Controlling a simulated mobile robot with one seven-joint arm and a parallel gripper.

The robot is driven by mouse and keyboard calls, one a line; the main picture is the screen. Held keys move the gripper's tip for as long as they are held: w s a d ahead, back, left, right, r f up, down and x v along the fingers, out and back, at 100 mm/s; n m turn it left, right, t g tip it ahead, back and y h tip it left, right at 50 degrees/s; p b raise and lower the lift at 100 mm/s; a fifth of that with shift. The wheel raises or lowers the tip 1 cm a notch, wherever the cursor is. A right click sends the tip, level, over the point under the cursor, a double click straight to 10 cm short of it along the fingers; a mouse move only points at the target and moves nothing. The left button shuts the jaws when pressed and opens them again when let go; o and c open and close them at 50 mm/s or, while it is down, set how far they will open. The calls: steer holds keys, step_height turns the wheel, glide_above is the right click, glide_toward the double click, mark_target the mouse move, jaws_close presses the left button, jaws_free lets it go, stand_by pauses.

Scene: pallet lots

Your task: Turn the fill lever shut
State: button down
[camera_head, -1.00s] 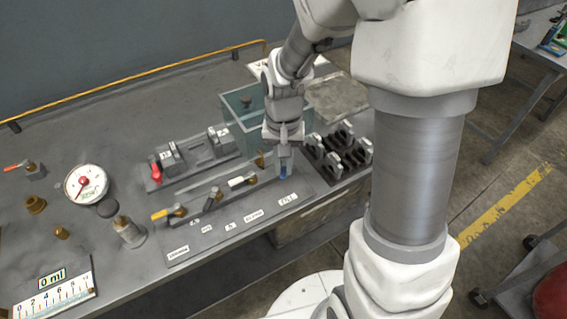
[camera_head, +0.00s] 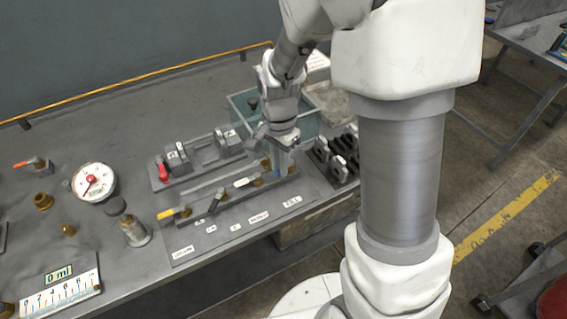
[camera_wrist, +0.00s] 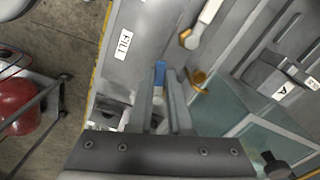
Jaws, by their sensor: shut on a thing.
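The blue-handled fill lever (camera_head: 277,173) is at the right end of the row of valve levers on the bench panel, behind the FILL label (camera_head: 292,202). My gripper (camera_head: 283,163) points down over it. In the wrist view the blue handle (camera_wrist: 160,72) sits between the fingertips of my gripper (camera_wrist: 159,88), which is shut on it. The FILL label (camera_wrist: 124,44) lies to the left of the handle there. The fingers hide most of the lever's pivot and body, so its exact angle is hard to tell.
Levers with white (camera_head: 245,182), black (camera_head: 216,201) and orange (camera_head: 172,213) handles stand left of it in the row. A glass tank (camera_head: 308,122) is close behind. Black clamps (camera_head: 335,158) stand at right. A red-handled switch (camera_head: 163,171) and round gauge (camera_head: 95,182) are at left.

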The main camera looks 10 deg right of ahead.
steer(key=shift+w+a+m+p, duration=0.2)
steer(key=shift+w+m+p, duration=0.15)
steer(key=shift+m, duration=0.7)
steer(key=shift+w+a+m+p, duration=0.15)
steer(key=shift+w+m+p, duration=0.2)
steer(key=shift+m, duration=0.7)
steer(key=c, duration=0.8)
jaws_free()
steer(key=shift+c, duration=0.2)
